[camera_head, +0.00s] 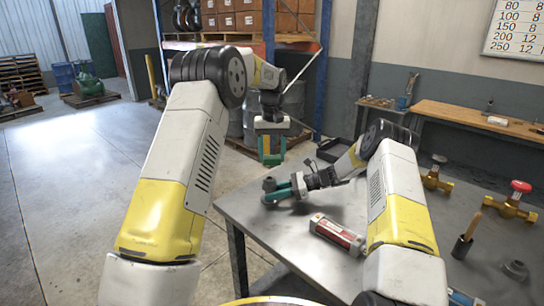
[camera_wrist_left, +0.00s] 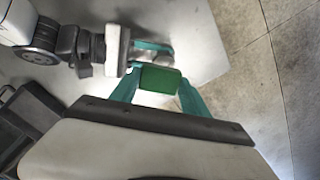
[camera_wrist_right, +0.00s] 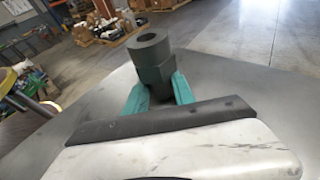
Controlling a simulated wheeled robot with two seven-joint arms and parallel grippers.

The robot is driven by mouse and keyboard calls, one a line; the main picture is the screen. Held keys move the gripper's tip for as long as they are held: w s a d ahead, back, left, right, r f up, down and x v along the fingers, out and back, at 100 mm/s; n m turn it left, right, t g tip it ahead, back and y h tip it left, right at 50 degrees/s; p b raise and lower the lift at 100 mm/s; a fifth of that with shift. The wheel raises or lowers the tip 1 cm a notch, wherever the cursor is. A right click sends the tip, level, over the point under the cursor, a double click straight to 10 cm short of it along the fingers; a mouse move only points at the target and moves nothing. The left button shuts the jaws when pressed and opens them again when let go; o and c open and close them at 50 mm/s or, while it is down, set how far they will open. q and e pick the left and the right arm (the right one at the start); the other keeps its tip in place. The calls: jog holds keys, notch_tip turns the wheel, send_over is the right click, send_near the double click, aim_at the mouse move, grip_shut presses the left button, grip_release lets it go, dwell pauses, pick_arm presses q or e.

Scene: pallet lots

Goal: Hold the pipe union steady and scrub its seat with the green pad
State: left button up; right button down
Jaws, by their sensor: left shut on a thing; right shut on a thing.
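The pipe union (camera_head: 268,185) is a dark grey fitting near the table's far left corner. My right gripper (camera_head: 277,191) is shut on it from the side and holds it upright. In the right wrist view the union (camera_wrist_right: 150,48) shows its round open top above the teal fingers. My left gripper (camera_head: 271,158) is shut on the green pad (camera_wrist_left: 160,80), pointing down.
The grey table (camera_head: 290,245) bears a red-and-white tube (camera_head: 337,233) in front of my right gripper. Brass valves (camera_head: 513,203), a wooden-handled brush (camera_head: 466,235) and a dark ring (camera_head: 515,270) stand at the right. A black tray (camera_head: 333,149) lies behind.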

jog(key=c, duration=1)
grip_release()
jog(key=shift+o, duration=0.2)
